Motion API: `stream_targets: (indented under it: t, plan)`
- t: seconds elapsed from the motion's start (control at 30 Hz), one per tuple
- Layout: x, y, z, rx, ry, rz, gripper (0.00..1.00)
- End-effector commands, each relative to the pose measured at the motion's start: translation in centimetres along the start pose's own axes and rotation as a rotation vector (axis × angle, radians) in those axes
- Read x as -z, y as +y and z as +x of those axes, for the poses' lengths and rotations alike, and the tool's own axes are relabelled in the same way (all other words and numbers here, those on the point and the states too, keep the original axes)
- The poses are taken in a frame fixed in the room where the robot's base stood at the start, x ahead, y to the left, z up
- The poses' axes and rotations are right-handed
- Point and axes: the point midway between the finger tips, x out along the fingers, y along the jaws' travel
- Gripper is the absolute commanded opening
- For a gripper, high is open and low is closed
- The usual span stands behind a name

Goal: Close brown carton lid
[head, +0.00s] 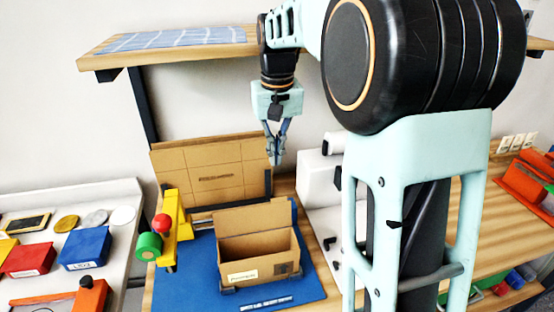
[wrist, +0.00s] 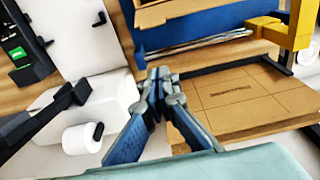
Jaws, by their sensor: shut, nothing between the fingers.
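The brown carton (head: 284,262) stands open at the top on a blue mat (head: 312,284) in the head view. Its back flap (head: 250,217) stands up, tilted backward, and the dark inside shows. In the wrist view only part of the carton (wrist: 165,12) shows at the top edge. My gripper (head: 277,160) points down behind and above the carton, apart from it, near the right edge of a cardboard panel. In the wrist view my gripper (wrist: 160,75) has its fingertips together, with nothing between them.
The cardboard panel (head: 170,163) stands upright behind the mat. A yellow stand (head: 171,215) with a red ball and green roll is left of the carton. A white device (head: 318,182) is to the right. A wooden shelf (head: 190,52) hangs above.

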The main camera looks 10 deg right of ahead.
Motion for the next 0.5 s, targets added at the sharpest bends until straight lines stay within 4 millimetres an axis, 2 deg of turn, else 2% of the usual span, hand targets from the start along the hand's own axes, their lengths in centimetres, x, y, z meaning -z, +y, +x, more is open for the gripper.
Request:
stream_targets:
  t: [0.4,0.5]
  plan:
    - [-0.2,0.0,8.7,0.002,-0.003,-0.001,0.0]
    - [-1.7,0.0,7.6,0.002,0.001,-0.001,0.0]
